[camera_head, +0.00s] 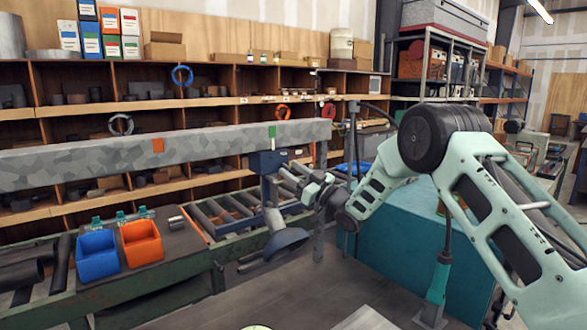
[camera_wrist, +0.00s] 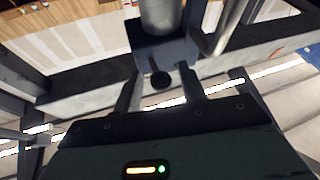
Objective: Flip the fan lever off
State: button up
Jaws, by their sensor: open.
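A dark blue box (camera_head: 264,163) hangs under the long grey duct, below a green tag, in the head view. A grey pipe drops from it to a dark, dish-shaped hood (camera_head: 286,241). My gripper (camera_head: 284,176) is open close to the right side of the box. In the wrist view a dark box (camera_wrist: 165,52) stands in front of my open gripper (camera_wrist: 160,88).
The grey duct (camera_head: 80,153) spans the left half above my gripper. A roller conveyor (camera_head: 225,212) with a blue bin (camera_head: 97,256) and an orange bin (camera_head: 142,243) lies at the left. A teal cabinet (camera_head: 410,250) stands behind my arm. Open floor shows below the hood.

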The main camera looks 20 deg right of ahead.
grip_shut()
jog(key=shift+f+b, duration=0.15)
jog(key=shift+b, duration=0.2)
jog(key=shift+f+b, duration=0.25)
jog(key=shift+b, duration=0.75)
jog(key=y+b, duration=0.1)
jog(key=b, duration=0.1)
jog(key=shift+w+f+b, duration=0.1)
jog(key=shift+f+b, duration=0.05)
jog(key=shift+b, duration=0.25)
jog(key=shift+n+t+b, duration=0.3)
jog(key=shift+b, duration=1.55)
jog(key=shift+r, duration=0.2)
